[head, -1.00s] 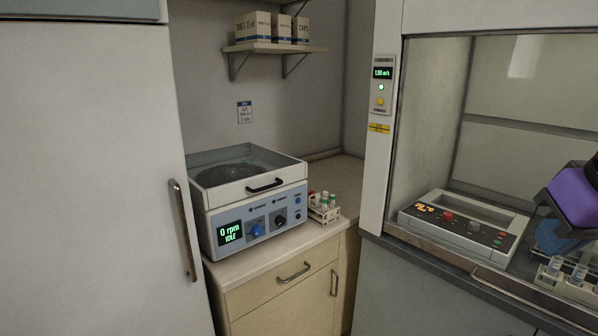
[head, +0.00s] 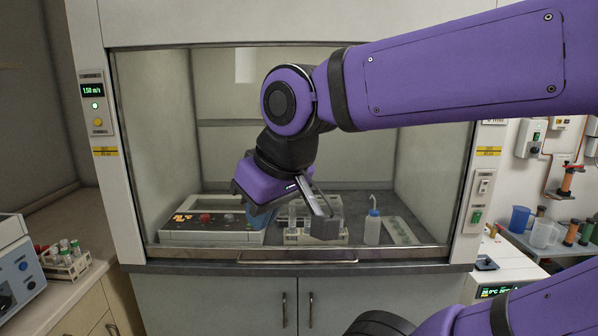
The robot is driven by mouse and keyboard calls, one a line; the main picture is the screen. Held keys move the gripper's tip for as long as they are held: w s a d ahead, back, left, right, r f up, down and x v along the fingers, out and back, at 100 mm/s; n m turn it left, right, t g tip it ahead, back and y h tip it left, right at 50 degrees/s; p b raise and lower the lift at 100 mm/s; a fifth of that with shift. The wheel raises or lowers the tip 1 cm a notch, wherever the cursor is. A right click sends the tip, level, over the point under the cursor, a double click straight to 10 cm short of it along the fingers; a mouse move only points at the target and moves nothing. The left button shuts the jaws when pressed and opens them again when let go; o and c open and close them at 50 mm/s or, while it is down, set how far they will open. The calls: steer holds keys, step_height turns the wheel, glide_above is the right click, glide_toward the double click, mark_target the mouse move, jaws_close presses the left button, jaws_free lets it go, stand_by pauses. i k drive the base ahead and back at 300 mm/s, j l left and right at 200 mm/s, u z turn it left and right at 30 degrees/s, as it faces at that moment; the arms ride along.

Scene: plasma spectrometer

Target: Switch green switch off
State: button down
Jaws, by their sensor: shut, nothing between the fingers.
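A green switch (head: 476,217) sits low on the right post of the fume hood, below a pale switch (head: 484,187). It is small here, and I cannot tell which way it is set. My gripper (head: 324,228) is shut and empty, in front of the hood opening and well left of the green switch. My purple arm reaches in from the upper right and passes above the switch without hiding it.
A wall box (head: 531,138) with a small green part hangs at right. The hood sill (head: 400,254) juts out below.

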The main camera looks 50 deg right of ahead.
mark_target(477, 216)
steer(key=i+z, duration=0.15)
steer(key=z, duration=1.65)
steer(key=k+l+z, duration=0.1)
steer(key=z, duration=0.6)
steer(key=i+l, duration=0.05)
